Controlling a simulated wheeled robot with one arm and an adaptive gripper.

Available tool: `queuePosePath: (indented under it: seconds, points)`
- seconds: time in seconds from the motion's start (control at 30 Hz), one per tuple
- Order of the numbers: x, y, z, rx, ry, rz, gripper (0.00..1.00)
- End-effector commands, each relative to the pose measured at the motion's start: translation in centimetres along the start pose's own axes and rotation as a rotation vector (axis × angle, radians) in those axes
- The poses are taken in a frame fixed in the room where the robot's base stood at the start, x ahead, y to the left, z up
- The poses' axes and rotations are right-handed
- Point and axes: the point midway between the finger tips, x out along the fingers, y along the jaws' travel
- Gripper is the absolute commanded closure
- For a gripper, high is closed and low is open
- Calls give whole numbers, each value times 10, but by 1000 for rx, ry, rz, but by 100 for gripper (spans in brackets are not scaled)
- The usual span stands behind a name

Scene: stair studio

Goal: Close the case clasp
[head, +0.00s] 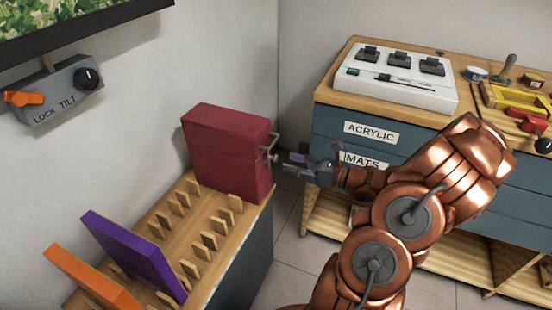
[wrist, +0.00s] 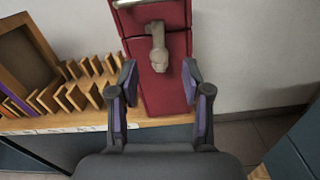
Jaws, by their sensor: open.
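A dark red case (head: 225,155) stands upright on the wooden rack at the left wall. Its pale metal clasp (head: 270,150) is on the face turned toward my arm. In the wrist view the clasp (wrist: 158,48) is a beige-grey lever with a rounded end, lying over the seam across the red case (wrist: 165,95). My gripper (head: 285,164) is just right of the clasp in the head view. In the wrist view my gripper (wrist: 160,80) is open and empty, its purple-padded fingers spread to either side below the clasp's rounded end. I cannot tell whether the clasp is latched.
The slotted rack (head: 185,225) holds a purple panel (head: 133,255) and an orange panel (head: 90,280) nearer me. A wall box (head: 60,95) marked LOCK TILT hangs at left. A workbench (head: 330,95) with a white control panel (head: 400,85) stands behind my arm.

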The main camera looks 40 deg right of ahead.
Motion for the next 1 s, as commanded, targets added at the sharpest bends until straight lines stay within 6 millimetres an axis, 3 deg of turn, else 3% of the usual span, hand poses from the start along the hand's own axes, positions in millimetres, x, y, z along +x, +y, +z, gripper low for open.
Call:
queuePosePath:
  seconds: [0.2,0.4,0.83,1.0]
  points:
    - [32,2,-1,1,1,5,51]
    - [50,1,0,-1,0,3,51]
    - [56,0,0,-2,0,-1,51]
    - [56,0,0,-2,0,-1,68]
